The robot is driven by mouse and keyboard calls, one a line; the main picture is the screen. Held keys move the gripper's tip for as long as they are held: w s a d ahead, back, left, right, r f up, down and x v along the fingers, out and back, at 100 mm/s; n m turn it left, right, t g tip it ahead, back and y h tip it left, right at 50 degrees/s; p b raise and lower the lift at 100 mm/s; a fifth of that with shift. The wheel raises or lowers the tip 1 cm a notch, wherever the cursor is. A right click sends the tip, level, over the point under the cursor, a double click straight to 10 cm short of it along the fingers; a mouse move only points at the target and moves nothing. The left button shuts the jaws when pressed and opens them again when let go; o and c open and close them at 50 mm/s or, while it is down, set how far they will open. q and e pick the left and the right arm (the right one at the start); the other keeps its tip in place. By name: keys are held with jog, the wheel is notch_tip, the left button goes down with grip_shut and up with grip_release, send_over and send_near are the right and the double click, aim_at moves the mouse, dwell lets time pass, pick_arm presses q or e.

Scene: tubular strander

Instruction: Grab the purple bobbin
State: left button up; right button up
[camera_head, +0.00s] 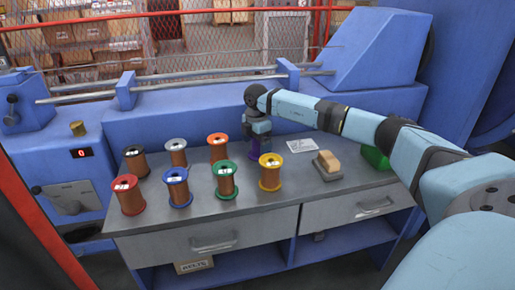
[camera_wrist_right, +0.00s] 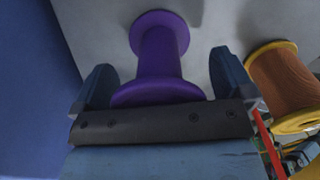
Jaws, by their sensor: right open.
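The purple bobbin (camera_wrist_right: 160,55) stands on the bench, between the two open fingers of my right gripper (camera_wrist_right: 160,80) in the right wrist view. There is a visible gap between the bobbin and each finger. In the head view my right gripper (camera_head: 258,143) points down at the back of the bench. It hides most of the purple bobbin (camera_head: 254,154), of which only a small part shows. My left gripper is in neither view.
Several copper-wound bobbins stand nearby; the closest is the yellow-rimmed one (camera_head: 270,173), also in the right wrist view (camera_wrist_right: 285,85). A green-rimmed bobbin (camera_head: 225,181) is further left. A paper (camera_head: 301,146) and a wooden-topped brush or block (camera_head: 327,163) lie to the right. Blue machinery (camera_head: 190,125) stands behind.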

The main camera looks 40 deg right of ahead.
jog(key=shift+r, duration=0.1)
jog(key=c, duration=1)
